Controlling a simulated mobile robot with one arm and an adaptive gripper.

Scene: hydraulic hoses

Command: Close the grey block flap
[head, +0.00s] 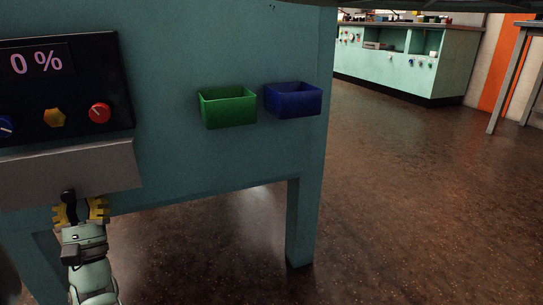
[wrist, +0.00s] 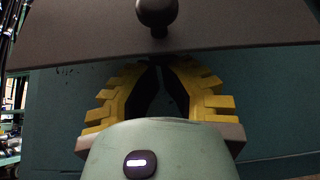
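The grey block flap (head: 70,172) juts out, tilted, below the black panel on the teal cabinet, at the left of the head view. In the wrist view the flap (wrist: 245,24) is a dark band across the top. A round dark knob (wrist: 157,14) stands on it; the knob also shows in the head view (head: 68,196). My gripper (head: 80,202) is just below the flap's lower edge. In the wrist view its yellow fingers (wrist: 158,68) converge and their tips look together, with nothing between them. The knob is beyond the tips; contact is unclear.
The black panel (head: 70,85) reads 0 % and has a blue knob, a yellow knob and a red knob (head: 100,112). A green bin (head: 228,108) and a blue bin (head: 293,101) hang on the cabinet to the right. Open floor (head: 420,190) lies farther right.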

